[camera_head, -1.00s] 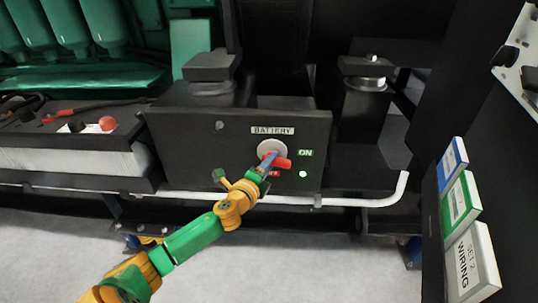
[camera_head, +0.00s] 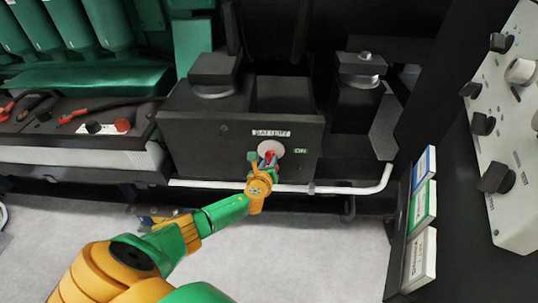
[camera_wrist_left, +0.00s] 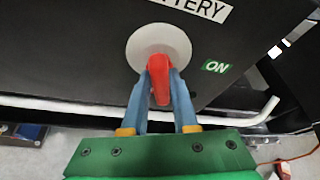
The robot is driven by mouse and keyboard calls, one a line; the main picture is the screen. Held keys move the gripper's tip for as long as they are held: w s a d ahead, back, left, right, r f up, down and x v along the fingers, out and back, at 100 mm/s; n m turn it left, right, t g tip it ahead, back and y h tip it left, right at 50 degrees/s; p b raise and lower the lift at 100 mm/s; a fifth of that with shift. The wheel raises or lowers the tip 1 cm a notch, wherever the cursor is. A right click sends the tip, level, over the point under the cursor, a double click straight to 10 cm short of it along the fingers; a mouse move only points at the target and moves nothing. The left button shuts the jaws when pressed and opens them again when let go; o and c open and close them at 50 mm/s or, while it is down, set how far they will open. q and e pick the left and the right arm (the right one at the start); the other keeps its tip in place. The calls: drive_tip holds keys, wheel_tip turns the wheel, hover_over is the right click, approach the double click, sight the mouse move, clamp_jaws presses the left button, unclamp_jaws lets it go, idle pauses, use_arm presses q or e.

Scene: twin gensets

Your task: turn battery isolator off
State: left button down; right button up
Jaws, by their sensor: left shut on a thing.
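The battery isolator's red handle (camera_head: 270,156) sits on a pale round plate (camera_head: 297,147) on the black panel (camera_head: 195,140), below the BATTERY label (camera_head: 271,133). A green ON label (camera_head: 301,150) is right of it. My left gripper (camera_head: 263,161) comes from below and covers part of the handle. In the left wrist view the red handle (camera_wrist_left: 159,80) points down the picture, between the two blue fingers of my left gripper (camera_wrist_left: 160,92), which are shut on it. Any OFF marking is hidden. My right gripper is not in view.
A battery with red and black terminals (camera_head: 122,125) stands at left. A white pipe (camera_head: 345,190) runs just below the panel. Booklets (camera_head: 420,215) in a rack and a grey box with black knobs (camera_head: 510,160) are at right. Grey floor is open in front.

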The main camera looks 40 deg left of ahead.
use_arm(q)
drive_tip(key=shift+w+r+m+g+y+p, duration=0.1)
drive_tip(key=shift+r+m+g+y+p, duration=0.3)
drive_tip(key=shift+m, duration=0.4)
drive_tip(key=shift+f+m+y+p, duration=0.2)
drive_tip(key=shift+m+y+p, duration=0.2)
drive_tip(key=shift+m, duration=0.2)
drive_tip(key=c, duration=0.7)
unclamp_jaws()
drive_tip(key=shift+w+d, duration=0.1)
